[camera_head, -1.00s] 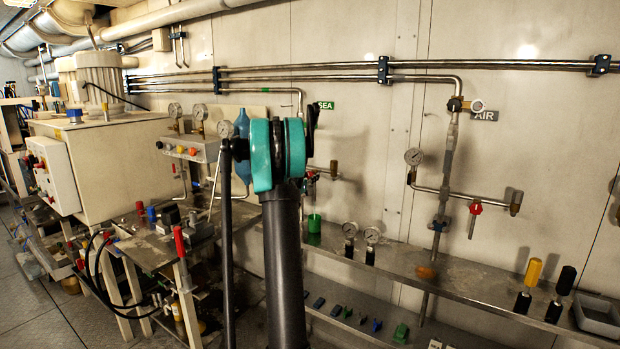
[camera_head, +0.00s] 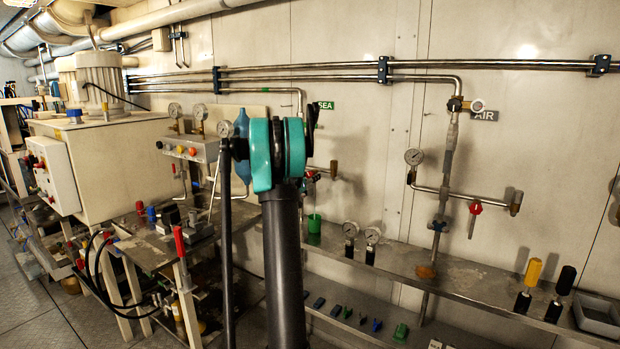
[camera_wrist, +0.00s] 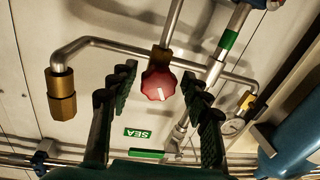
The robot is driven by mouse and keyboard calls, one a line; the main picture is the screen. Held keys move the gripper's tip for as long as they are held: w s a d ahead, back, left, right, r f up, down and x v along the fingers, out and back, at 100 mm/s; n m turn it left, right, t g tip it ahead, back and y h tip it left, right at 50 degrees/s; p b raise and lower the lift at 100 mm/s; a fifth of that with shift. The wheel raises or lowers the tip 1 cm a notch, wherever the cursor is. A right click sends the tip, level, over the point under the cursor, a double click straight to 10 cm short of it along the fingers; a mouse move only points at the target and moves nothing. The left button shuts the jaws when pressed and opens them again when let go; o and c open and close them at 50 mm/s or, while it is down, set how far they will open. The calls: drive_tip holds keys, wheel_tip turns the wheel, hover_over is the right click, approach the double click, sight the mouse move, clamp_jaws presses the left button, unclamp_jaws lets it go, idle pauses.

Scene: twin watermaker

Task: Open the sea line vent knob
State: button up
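The sea line vent knob is a red, lobed knob with a white mark (camera_wrist: 158,84), upper middle in the wrist view. It sits on the sea line pipe near a green SEA label (camera_wrist: 137,133), which appears upside down there. My gripper (camera_wrist: 158,82) is open, its two dark fingers to the left and right of the knob. I cannot tell whether either finger touches it. In the head view my arm hides most of the knob and the gripper; a bit of red (camera_head: 314,174) shows right of the arm, below the SEA sign (camera_head: 326,105).
A brass fitting (camera_wrist: 61,93) ends the pipe on the left in the wrist view. A gauge (camera_wrist: 232,126) and a blue cylinder (camera_wrist: 295,145) are on the right. In the head view, the air line has its own red knob (camera_head: 475,208). A shelf (camera_head: 455,278) runs below.

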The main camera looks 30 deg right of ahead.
drive_tip(key=v, duration=1.2)
drive_tip(key=shift+o, duration=0.2)
